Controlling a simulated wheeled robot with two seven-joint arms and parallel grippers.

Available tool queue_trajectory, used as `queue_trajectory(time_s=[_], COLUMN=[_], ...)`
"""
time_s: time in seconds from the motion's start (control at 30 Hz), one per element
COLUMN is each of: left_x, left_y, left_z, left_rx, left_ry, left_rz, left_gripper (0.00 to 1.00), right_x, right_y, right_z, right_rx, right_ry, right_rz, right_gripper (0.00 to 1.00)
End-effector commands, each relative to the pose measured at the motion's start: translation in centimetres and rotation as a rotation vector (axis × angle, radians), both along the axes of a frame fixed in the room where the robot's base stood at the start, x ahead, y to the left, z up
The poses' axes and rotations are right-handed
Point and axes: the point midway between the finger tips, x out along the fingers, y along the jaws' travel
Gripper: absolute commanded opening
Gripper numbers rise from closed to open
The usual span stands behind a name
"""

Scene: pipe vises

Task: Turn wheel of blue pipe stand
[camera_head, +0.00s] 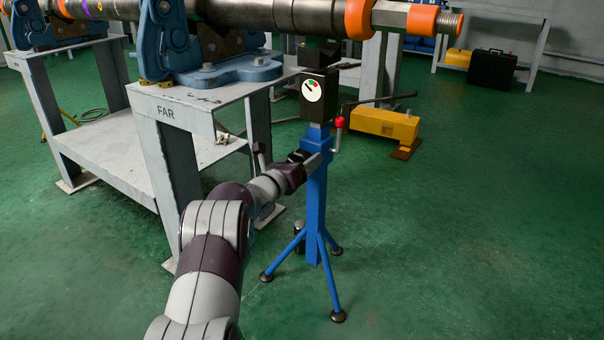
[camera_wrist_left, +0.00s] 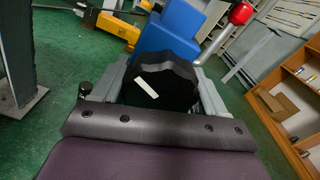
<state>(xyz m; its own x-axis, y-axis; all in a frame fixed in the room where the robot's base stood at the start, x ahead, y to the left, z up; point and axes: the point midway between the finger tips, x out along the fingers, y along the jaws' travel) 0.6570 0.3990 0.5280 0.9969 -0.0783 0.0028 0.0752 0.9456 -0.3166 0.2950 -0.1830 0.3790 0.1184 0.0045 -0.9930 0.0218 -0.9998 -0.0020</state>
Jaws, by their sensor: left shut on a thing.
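The blue pipe stand (camera_head: 316,205) stands upright on the floor on its splayed legs, right of the bench marked FAR. A black box with a round dial (camera_head: 312,90) sits at its top. A crank with a red knob (camera_head: 339,122) sticks out on its right side; the knob also shows in the wrist view (camera_wrist_left: 241,13). My left gripper (camera_head: 312,160) is at the post, just below the dial box. In the wrist view it is shut on the black lobed wheel (camera_wrist_left: 163,78), which has a white mark. The blue post (camera_wrist_left: 165,38) is right behind the wheel. My right gripper is out of view.
A grey bench (camera_head: 190,91) with a blue vise (camera_head: 222,72) stands left of the stand. A long pipe (camera_head: 275,15) with orange rings passes above. A yellow block (camera_head: 386,124) lies behind the stand. The green floor to the right is clear.

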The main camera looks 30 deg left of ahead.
Motion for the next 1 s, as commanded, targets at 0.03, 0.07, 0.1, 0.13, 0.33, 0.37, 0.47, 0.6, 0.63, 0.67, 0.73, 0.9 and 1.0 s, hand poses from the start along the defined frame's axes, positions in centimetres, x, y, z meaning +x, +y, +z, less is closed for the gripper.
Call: queue_trajectory(time_s=[0.03, 0.07, 0.1, 0.13, 0.33, 0.37, 0.47, 0.6, 0.63, 0.67, 0.73, 0.9, 1.0], left_x=[0.0, 0.0, 0.0, 0.0, 0.0, 0.0, 0.0, 0.0, 0.0, 0.0, 0.0, 0.0, 0.0], left_y=[-0.2, -0.2, -0.2, -0.2, -0.2, -0.2, -0.2, -0.2, -0.2, -0.2, -0.2, -0.2, -0.2], left_z=[-1.1, -1.1, -1.1, -1.0, -0.8, -0.8, -0.7, -0.7, -0.7, -0.6, -0.6, -0.6, -0.6], left_rx=[0.029, 0.047, 0.068, 0.082, 0.158, 0.165, 0.182, 0.195, 0.196, 0.197, 0.197, 0.196, 0.196], left_ry=[0.006, 0.005, 0.004, 0.002, -0.003, -0.003, -0.004, -0.005, -0.006, -0.005, -0.005, -0.005, -0.005], left_rz=[-0.005, -0.005, -0.005, -0.005, -0.005, -0.005, -0.005, -0.005, -0.005, -0.005, -0.005, -0.005, -0.005], left_gripper=[0.42, 0.42, 0.42, 0.42, 0.42, 0.42, 0.42, 0.42, 0.42, 0.42, 0.42, 0.42, 0.86], right_x=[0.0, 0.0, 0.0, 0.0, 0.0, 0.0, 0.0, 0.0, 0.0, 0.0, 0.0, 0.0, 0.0], right_y=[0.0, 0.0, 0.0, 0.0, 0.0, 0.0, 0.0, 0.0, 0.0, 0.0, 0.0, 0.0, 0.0], right_z=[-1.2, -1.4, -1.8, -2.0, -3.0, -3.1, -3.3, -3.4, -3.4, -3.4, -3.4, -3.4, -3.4], right_rx=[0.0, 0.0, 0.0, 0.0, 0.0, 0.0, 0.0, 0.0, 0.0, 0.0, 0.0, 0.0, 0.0], right_ry=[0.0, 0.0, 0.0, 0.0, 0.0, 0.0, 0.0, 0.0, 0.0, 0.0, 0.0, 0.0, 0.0], right_rz=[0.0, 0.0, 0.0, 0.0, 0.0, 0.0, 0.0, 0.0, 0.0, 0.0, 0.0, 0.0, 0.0], right_gripper=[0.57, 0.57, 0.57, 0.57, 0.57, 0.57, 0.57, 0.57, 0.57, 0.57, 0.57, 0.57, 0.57])
